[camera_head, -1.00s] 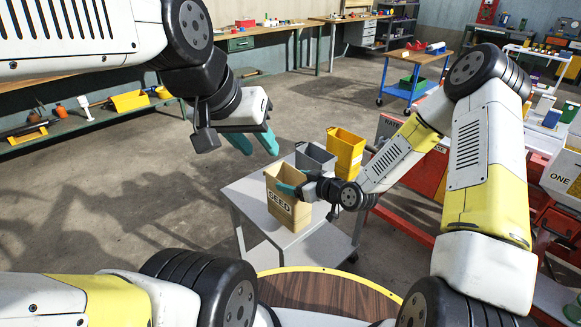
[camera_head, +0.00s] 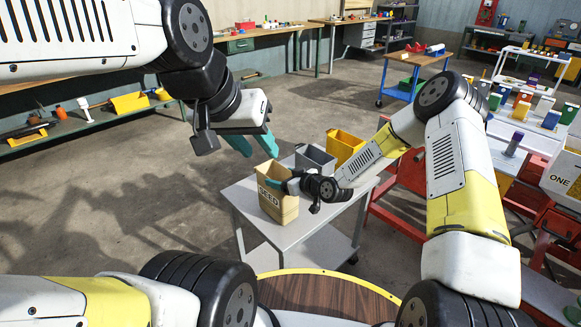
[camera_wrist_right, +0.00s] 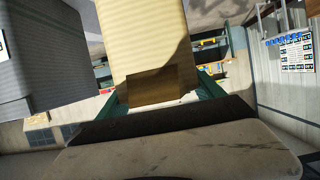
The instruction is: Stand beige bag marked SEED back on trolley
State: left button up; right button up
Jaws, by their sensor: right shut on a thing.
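The beige SEED bag (camera_head: 285,208) is at the left part of the grey trolley (camera_head: 310,226), slightly tilted, its SEED label facing front left. I cannot tell whether its base touches the trolley top. My right gripper (camera_head: 288,187) is shut on the bag from its right side. In the right wrist view the bag (camera_wrist_right: 150,35) rises between the teal fingers (camera_wrist_right: 160,95), with a brown shaded patch at the grip. My left gripper (camera_head: 253,145) is open and empty, above and behind the bag.
A red-framed bench (camera_head: 400,215) is right of the trolley. The trolley's front right top is clear.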

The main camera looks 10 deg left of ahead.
jog(key=shift+f, duration=0.35)
jog(key=o, duration=2.1)
jog(key=shift+f, duration=0.1)
